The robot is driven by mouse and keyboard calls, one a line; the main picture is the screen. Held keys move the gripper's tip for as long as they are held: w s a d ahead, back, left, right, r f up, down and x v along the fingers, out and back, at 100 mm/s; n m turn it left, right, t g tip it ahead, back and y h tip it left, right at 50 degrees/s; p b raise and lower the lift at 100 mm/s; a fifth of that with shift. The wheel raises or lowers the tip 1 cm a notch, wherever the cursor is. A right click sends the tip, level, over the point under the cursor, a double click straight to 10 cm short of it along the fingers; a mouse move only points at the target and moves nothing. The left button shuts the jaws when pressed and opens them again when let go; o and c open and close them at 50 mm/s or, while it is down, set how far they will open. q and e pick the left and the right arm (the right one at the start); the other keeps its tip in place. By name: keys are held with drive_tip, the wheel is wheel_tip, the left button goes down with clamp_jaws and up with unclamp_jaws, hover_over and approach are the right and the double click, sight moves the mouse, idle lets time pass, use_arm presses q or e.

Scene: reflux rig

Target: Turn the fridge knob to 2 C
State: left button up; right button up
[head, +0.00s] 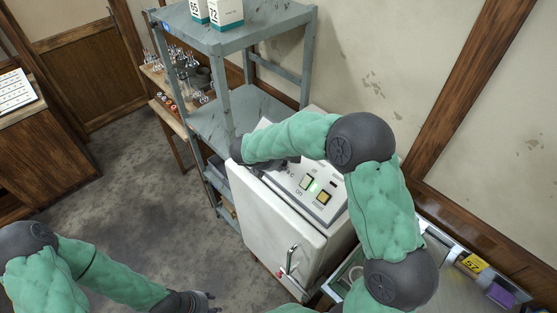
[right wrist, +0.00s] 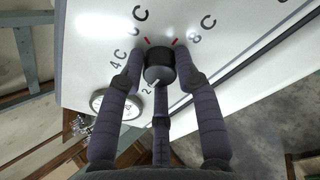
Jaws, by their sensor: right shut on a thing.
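The fridge (head: 284,224) is a white box with a sloped control panel on top, standing right of the grey shelf in the head view. Its black round knob (right wrist: 158,65) shows in the right wrist view, with printed marks 2, 4 C, 8 C and a partly hidden C around it, and red ticks above. A pale mark shows at the knob's lower edge near the 2. My right gripper (right wrist: 160,72) is shut around the knob; in the head view my forearm mostly hides it. My left gripper (head: 204,302) is low, away from the fridge, its jaws unclear.
The panel carries lit switches (head: 315,189). A grey metal shelf (head: 240,108) with white boxes (head: 226,13) stands behind. A drawer or tray (head: 462,262) with a yellow label is to the right. The floor (head: 110,165) at left is clear.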

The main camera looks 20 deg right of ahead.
drive_tip(key=shift+d+r, duration=0.1)
drive_tip(key=shift+d, duration=0.05)
clamp_jaws()
drive_tip(key=o, duration=1)
unclamp_jaws()
drive_tip(key=shift+o, duration=0.7)
drive_tip(key=shift+s+d, duration=0.1)
drive_tip(key=shift+a+r, duration=0.35)
drive_tip(key=shift+a, duration=0.05)
drive_tip(key=v, duration=1.1)
drive_tip(key=shift+s+d, duration=0.1)
drive_tip(key=shift+s, duration=0.05)
